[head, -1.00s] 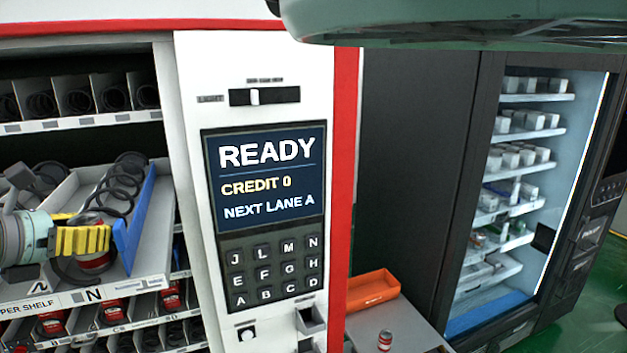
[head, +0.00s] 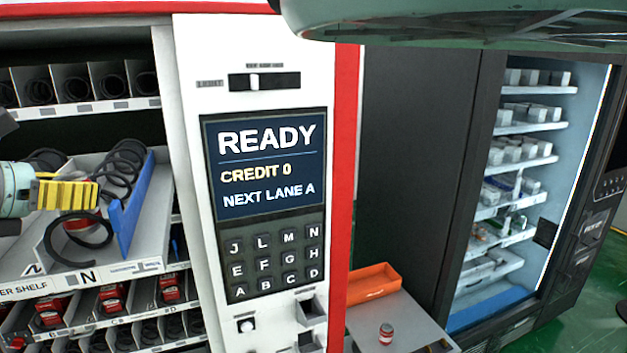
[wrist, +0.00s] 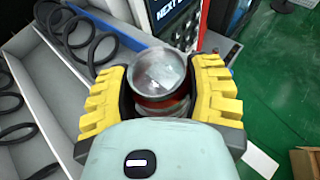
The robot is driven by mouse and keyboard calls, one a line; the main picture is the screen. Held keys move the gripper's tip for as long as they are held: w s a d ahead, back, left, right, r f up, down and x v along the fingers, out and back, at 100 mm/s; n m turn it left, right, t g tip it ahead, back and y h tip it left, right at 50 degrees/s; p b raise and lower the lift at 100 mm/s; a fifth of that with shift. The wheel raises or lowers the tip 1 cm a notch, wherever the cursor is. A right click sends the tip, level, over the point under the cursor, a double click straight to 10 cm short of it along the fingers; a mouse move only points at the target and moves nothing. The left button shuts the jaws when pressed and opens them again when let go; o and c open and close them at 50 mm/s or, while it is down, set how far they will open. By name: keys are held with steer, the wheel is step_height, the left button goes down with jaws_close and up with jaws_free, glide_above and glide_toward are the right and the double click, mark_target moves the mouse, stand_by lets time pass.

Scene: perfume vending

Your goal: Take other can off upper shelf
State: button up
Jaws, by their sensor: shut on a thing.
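My gripper (head: 82,195) has yellow ribbed fingers and is over the upper shelf (head: 88,278) at the left of the head view. It is shut on a red can with a silver top (wrist: 160,75), held between both fingers in the wrist view. The can also shows under the fingers in the head view (head: 78,223), partly hidden by them. A dark coil ring (head: 78,244) is close below the can; I cannot tell whether they touch. Another red can (head: 386,333) stands on the small grey table at the lower middle.
A blue divider (head: 130,212) edges the lane right of the can, with dark coils (head: 122,165) behind. The white control panel (head: 185,130) stands to the right. An orange bin (head: 374,284) sits on the grey table (head: 365,325). Red cans (head: 110,297) fill lower lanes.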

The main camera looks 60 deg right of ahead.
step_height(320, 180, up, 5)
steer(key=b, duration=0.4)
steer(key=shift+s+d+r, duration=0.1)
steer(key=shift+r, duration=0.6)
